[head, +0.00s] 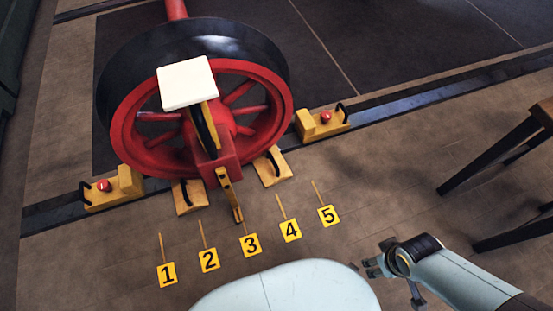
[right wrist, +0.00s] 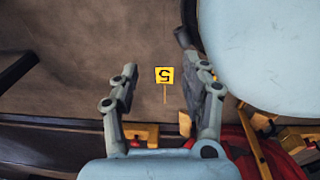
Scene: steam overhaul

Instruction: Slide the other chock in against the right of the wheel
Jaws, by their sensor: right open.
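The large red wheel (head: 205,105) with a black rim stands upright at upper left. A yellow chock (head: 313,124) with a red knob and a black handle lies on the rail close to the wheel's right; I cannot tell whether they touch. A similar yellow chock (head: 115,190) sits at the wheel's left. My right gripper (head: 374,262) is open and empty over the floor at lower right, well apart from both chocks. In the right wrist view, a yellow block (right wrist: 142,131) is partly hidden behind my gripper. My left gripper is out of view.
Numbered tags, such as the 5 tag (head: 328,215), mark the floor. A dark-legged table (head: 500,150) stands at right. Floor between it and the tags is clear.

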